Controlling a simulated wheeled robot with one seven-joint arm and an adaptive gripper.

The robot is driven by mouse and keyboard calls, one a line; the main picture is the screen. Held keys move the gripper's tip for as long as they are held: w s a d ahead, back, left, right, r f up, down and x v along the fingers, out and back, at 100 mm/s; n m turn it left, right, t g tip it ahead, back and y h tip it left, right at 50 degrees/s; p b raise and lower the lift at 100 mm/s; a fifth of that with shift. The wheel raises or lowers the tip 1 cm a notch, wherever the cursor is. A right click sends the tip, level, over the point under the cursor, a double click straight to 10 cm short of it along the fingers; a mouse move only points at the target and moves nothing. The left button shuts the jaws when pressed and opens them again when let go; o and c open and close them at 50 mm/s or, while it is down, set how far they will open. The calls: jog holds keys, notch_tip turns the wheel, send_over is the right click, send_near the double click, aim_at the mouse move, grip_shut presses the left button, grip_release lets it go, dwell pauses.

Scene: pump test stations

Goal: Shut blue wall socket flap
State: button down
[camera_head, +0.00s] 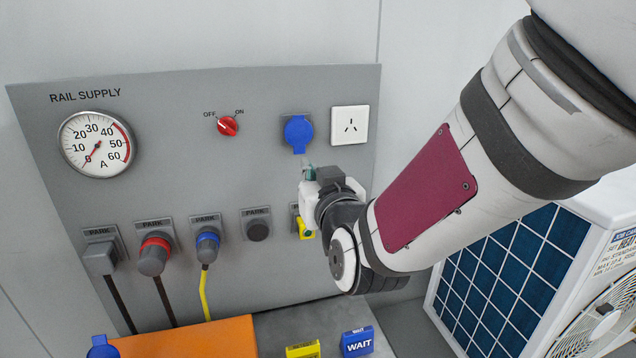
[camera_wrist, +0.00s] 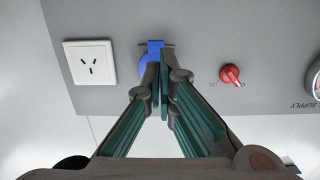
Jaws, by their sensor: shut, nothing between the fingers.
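The blue wall socket flap (camera_head: 298,132) is a round lid with a tab at its lower edge, on the grey panel. It appears to lie over the socket face; whether it is fully flush I cannot tell. My gripper (camera_head: 309,172) is just below the tab, fingers shut and empty. In the wrist view, which is upside down, the blue flap (camera_wrist: 152,48) shows behind my shut fingertips (camera_wrist: 163,68), which hide part of it. I cannot tell whether the fingertips touch it.
A white wall outlet (camera_head: 350,125) sits right of the flap, and a red rotary switch (camera_head: 228,126) sits left. Parked plugs (camera_head: 153,257) line the panel's lower part. A white unit with blue solar-like cells (camera_head: 505,262) stands at lower right. An orange surface (camera_head: 190,340) is below.

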aim_at(297, 153)
jog(key=p+x, duration=0.1)
jog(key=x, duration=0.6)
jog(key=shift+w+a, duration=0.1)
jog(key=shift+w, duration=0.3)
jog(key=shift+w+a, duration=0.1)
jog(key=shift+w, duration=0.15)
jog(key=shift+w, duration=0.1)
jog(key=shift+w+a+f+b, duration=0.15)
jog(key=shift+w+f+b, duration=0.05)
jog(key=shift+w+b, duration=0.3)
